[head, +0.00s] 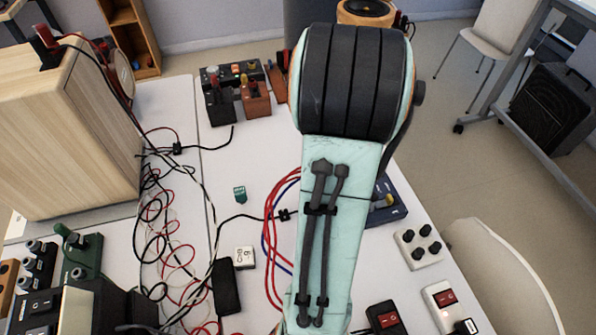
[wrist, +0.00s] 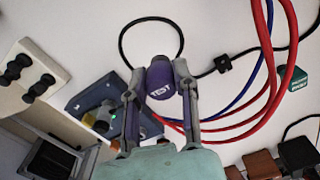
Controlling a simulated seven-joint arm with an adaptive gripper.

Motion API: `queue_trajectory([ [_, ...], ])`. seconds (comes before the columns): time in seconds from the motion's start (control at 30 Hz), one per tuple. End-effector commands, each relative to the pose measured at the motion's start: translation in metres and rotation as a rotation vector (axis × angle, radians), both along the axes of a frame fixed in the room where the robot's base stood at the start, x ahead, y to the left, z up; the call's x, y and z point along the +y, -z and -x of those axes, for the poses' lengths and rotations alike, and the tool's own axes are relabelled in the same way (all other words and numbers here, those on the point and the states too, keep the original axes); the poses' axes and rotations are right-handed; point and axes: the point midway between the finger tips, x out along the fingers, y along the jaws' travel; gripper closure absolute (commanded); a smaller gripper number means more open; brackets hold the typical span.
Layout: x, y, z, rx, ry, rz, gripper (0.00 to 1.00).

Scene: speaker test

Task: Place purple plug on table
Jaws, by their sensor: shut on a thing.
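The purple plug (wrist: 161,83), marked TEST, sits between the fingers of my gripper (wrist: 157,76) in the wrist view. The gripper is shut on it. A thin black cable loops out from the plug's far end. The white table (wrist: 215,25) lies behind the plug; I cannot tell how high the plug is above it. In the head view my arm hides the plug and gripper. The table (head: 265,155) shows there on both sides of the arm.
A dark blue box (wrist: 92,98) with a yellow knob is beside the gripper. Red and blue cables (wrist: 268,60) curve past, near a small green block (wrist: 291,78). A white knob box (head: 418,247) stands near the right edge. Tabletop left of the arm is partly clear.

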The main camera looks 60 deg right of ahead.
Motion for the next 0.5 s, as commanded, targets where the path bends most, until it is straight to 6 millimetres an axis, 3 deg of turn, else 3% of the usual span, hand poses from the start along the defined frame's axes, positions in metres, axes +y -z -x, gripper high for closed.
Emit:
queue_trajectory([
  [0.1,0.001,0.023,0.001,0.002,0.0,-0.007,1.0],
  [0.5,0.001,0.078,0.0,0.002,0.0,-0.004,1.0],
])
